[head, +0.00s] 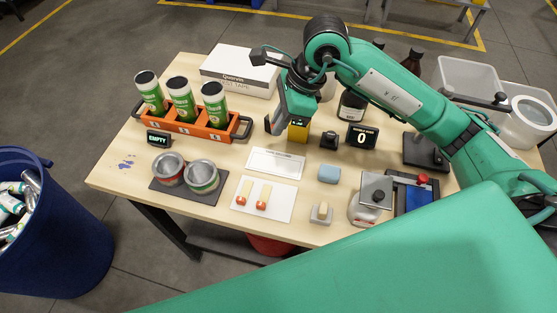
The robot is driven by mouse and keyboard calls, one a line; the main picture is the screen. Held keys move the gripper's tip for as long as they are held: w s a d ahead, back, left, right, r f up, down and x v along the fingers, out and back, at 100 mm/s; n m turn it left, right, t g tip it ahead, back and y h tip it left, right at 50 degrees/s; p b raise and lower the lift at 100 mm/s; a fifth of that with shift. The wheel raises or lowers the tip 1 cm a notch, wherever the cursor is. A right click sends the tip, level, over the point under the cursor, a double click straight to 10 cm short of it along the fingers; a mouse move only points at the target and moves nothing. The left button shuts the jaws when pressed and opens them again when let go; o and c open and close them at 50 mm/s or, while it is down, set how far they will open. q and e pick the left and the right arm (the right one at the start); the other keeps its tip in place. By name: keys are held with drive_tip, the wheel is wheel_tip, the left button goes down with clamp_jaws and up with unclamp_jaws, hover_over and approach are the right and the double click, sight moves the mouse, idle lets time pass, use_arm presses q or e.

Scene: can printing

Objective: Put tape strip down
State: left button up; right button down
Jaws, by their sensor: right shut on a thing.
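My right gripper (284,127) reaches over the back middle of the wooden table (130,157), beside a yellow block with a dark top (298,132). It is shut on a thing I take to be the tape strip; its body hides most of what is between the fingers. A white printed card (275,163) lies just in front of it. Two pale strips with red-orange ends, a left one (245,191) and a right one (264,196), lie on a white sheet (283,208). My left gripper does not show.
An orange rack (190,128) holds three green-white cans at the left. Two open tins stand on a dark mat (213,197). A white box (240,70) is behind, and a blue block (328,174) and a counter showing 0 (361,137) are right. A blue bin (60,235) stands left.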

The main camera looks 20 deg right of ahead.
wheel_tip(320, 180, down, 16)
drive_tip(key=p, duration=0.3)
drive_tip(key=shift+s+r, duration=0.1)
drive_tip(key=shift+r, duration=0.05)
drive_tip(key=shift+f, duration=0.2)
drive_tip(key=c, duration=1.5)
unclamp_jaws()
drive_tip(key=shift+r, duration=0.1)
